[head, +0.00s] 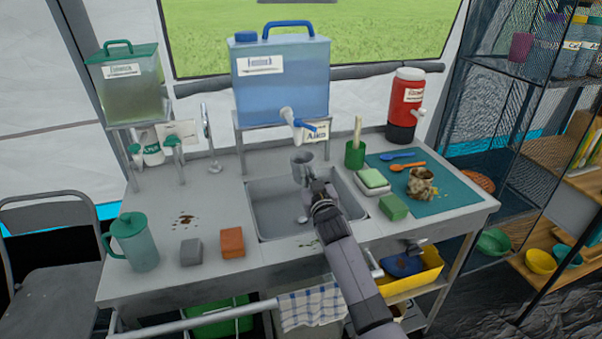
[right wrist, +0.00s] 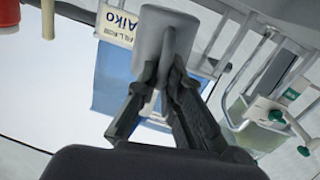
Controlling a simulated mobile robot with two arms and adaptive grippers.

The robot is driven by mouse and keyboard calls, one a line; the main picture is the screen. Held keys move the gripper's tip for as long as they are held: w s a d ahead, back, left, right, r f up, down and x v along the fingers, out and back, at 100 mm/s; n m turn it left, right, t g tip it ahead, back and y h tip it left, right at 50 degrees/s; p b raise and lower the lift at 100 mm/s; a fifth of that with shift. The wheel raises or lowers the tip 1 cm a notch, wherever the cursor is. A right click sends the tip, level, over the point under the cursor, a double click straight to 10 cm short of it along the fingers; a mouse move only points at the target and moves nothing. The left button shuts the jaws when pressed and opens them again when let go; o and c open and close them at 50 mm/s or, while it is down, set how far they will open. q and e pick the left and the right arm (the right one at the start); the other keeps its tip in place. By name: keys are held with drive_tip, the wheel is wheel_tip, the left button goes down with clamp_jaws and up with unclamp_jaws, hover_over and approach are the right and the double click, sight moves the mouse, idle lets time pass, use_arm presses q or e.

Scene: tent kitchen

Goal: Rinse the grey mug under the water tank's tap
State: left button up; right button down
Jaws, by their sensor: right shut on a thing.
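The grey mug (head: 302,160) is held above the back of the sink (head: 256,204), a little below the tap (head: 293,122) of the blue water tank (head: 283,85). My right gripper (head: 312,182) is shut on it. In the right wrist view the mug (right wrist: 166,36) is gripped between both fingers (right wrist: 164,78), apparently by its handle. The tap has a white body and a blue lever. I cannot make out any water running from it. The mug's inside is hard to see. My left gripper is in neither view.
A smaller tank with a green lid (head: 128,85) stands at left and a red cooler (head: 405,105) at right. A faucet (head: 209,140) rises left of the sink. A green sponge (head: 373,178), a green cup (head: 355,154) and a teal mat (head: 440,190) lie to the right.

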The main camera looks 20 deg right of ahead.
drive_tip(key=shift+r, duration=0.1)
drive_tip(key=s+d+p, duration=0.2)
drive_tip(key=s+p, duration=0.4)
drive_tip(key=s, duration=0.1)
drive_tip(key=shift+s+d, duration=0.3)
drive_tip(key=shift+s, duration=0.05)
idle(0.4)
idle(1.0)
drive_tip(key=s+d+r+p, duration=0.1)
drive_tip(key=s+r+p, duration=0.3)
drive_tip(key=p, duration=0.3)
drive_tip(key=shift+s+d, duration=0.25)
drive_tip(key=shift+s, duration=0.1)
